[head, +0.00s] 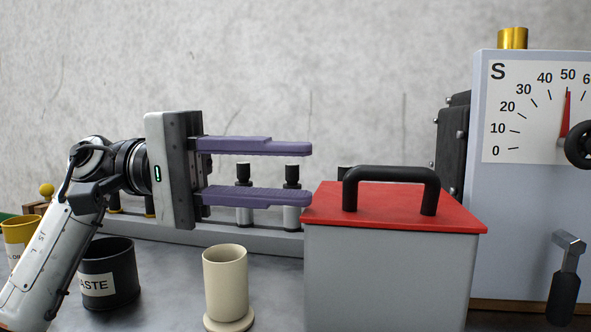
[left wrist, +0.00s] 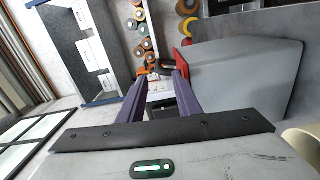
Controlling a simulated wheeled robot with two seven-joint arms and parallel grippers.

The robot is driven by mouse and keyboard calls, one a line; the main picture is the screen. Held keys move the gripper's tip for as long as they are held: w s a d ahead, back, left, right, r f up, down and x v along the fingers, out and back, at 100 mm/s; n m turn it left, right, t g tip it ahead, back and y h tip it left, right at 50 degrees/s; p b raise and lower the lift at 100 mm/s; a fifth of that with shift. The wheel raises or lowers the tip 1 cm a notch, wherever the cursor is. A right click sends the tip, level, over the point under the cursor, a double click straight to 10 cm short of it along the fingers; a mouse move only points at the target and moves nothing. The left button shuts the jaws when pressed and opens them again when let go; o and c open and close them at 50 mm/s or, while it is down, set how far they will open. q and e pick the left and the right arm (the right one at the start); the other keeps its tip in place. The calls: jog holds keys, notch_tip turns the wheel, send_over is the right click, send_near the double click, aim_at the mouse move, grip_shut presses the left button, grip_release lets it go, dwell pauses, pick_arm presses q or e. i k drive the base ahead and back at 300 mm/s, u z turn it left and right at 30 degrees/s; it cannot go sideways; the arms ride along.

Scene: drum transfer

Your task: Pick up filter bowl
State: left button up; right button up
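A cream open-topped cylinder (head: 226,283) with a wider round foot stands upright on the grey bench in the head view. It may be the filter bowl; no label on it shows. A cream edge (left wrist: 302,142) at the lower right of the left wrist view may be the same thing. My left gripper (head: 310,173) is open, its two purple fingers spread one above the other with nothing between them. It is above and behind the cylinder in the picture, left of the red lid. The fingers also show in the left wrist view (left wrist: 162,76). My right gripper is not in view.
A grey box (head: 390,280) with a red lid (head: 320,205) and black handle (head: 392,174) stands right of the fingertips. A black waste bin (head: 110,275) and yellow container (head: 20,235) stand left. Black-capped vials (head: 292,210) line the back. A dial cabinet (head: 530,220) is at right.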

aim_at(229, 309)
jog(key=k, duration=1)
